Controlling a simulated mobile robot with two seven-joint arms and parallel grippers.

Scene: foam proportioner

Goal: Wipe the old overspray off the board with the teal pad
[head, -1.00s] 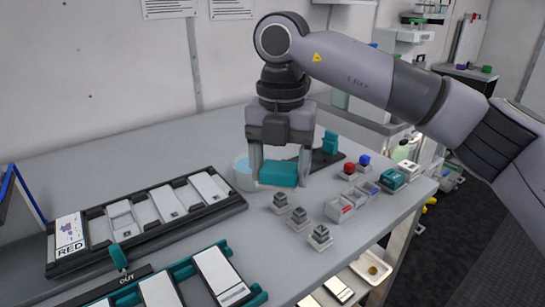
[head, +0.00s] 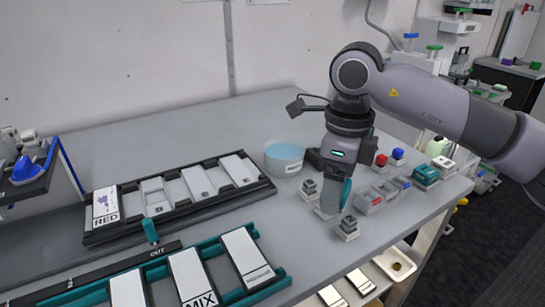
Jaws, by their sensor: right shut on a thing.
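The teal pad (head: 347,191) shows as a narrow strip at the side of my right gripper (head: 334,206), which is shut on it. The gripper points down over the right part of the bench, among small grey blocks; the fingers hide most of the pad. I cannot tell whether the pad touches anything below. A white board (head: 106,202) marked RED, with purple specks on it, lies at the left end of the black rack (head: 178,210). It is well to the left of the gripper. My left gripper is out of view.
A round tub of pale blue liquid (head: 284,157) stands just left of the gripper. A teal rack (head: 215,290) with white boards, one marked MIX, lies at the front. Small grey blocks (head: 348,228) and red and blue buttons (head: 381,160) are on the right. Bench behind the black rack is clear.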

